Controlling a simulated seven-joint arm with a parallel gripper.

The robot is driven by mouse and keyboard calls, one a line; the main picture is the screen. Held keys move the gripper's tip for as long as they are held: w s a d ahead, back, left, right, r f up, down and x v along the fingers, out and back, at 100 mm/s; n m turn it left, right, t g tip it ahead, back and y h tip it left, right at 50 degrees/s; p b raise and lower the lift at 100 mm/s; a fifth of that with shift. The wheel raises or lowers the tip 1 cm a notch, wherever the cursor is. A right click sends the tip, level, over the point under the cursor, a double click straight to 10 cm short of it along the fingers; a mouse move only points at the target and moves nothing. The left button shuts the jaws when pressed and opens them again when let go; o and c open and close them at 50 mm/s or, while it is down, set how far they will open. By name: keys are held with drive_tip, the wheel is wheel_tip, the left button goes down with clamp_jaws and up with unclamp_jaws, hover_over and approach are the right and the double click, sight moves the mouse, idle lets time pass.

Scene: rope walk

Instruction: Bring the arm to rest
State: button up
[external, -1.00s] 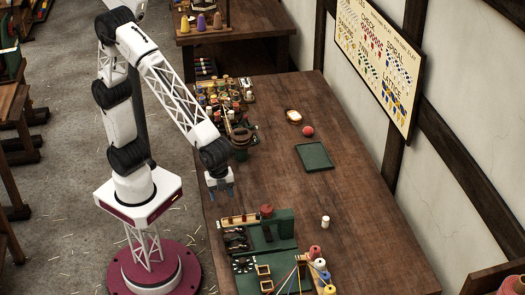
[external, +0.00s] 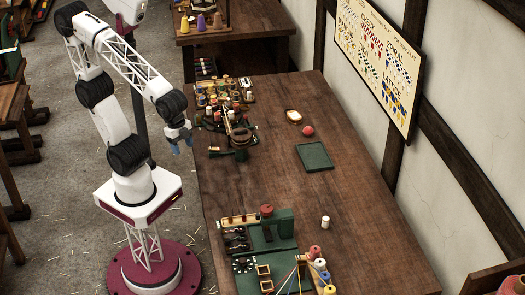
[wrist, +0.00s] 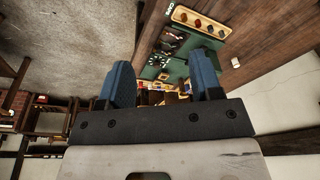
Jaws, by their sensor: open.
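My gripper (external: 181,142) has blue fingers. In the external view it hangs above the left edge of the wooden table (external: 290,195), fingers pointing down. In the wrist view my gripper (wrist: 165,85) shows two blue fingers spread apart with nothing between them. It is open and empty, clear of the things on the table.
A green fixture (external: 272,232), colored spools (external: 318,264), a white spool (external: 325,222), a green tray (external: 314,156) and a red ball (external: 307,131) are on the table.

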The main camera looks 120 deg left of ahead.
drive_tip(key=s+a+n, duration=0.1)
drive_tip(key=s+n, duration=0.1)
drive_tip(key=s, duration=0.5)
drive_tip(key=shift+s+f, duration=0.2)
drive_tip(key=shift+f, duration=0.05)
drive_tip(key=shift+a, duration=0.1)
idle(1.4)
